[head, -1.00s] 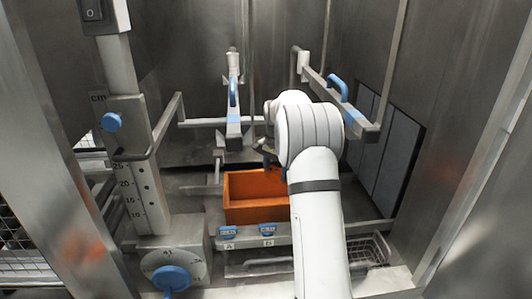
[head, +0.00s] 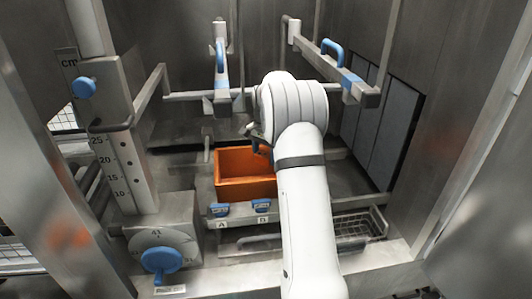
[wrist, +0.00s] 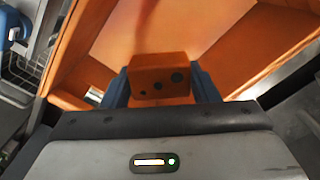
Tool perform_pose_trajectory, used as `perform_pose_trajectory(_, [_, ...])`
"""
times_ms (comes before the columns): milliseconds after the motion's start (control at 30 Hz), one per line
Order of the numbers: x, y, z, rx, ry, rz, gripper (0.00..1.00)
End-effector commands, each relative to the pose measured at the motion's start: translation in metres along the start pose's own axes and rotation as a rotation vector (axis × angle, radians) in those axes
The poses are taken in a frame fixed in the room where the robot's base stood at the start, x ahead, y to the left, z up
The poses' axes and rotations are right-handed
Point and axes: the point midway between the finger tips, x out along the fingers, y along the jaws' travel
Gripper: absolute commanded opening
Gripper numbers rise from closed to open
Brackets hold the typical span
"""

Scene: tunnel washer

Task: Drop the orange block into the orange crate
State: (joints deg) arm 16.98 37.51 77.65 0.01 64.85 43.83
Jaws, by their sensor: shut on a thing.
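The orange block (wrist: 160,78) shows in the wrist view, gripped between the two blue fingers of my gripper (wrist: 160,88). Its near face has several dark holes. The orange crate (head: 247,190) stands inside the washer, left of my arm in the head view. In the wrist view the crate (wrist: 245,55) fills the background behind the block, with its walls around the block's outline. In the head view my gripper (head: 258,142) is at the crate's upper right edge, partly hidden by my arm.
Blue-handled metal bars (head: 333,52) hang at the back. A rail with blue clips (head: 262,206) runs before the crate, and a wire basket (head: 357,228) lies at lower right. A scaled column with a dial (head: 160,248) stands at left.

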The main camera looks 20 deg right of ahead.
Motion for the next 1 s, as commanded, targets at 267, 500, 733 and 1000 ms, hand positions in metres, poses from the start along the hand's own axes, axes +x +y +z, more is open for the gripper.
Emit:
perform_pose_trajectory(267, [-0.001, 0.000, 0.000, 0.001, 0.000, 0.000, 0.61])
perform_pose_trajectory(500, [-0.001, 0.001, -0.001, 0.001, 0.000, 0.000, 0.80])
perform_pose_trajectory(733, [-0.002, 0.001, -0.001, 0.001, 0.000, 0.000, 0.80])
perform_pose_trajectory(1000, [-0.037, 0.000, -0.001, 0.001, 0.004, -0.003, 0.80])
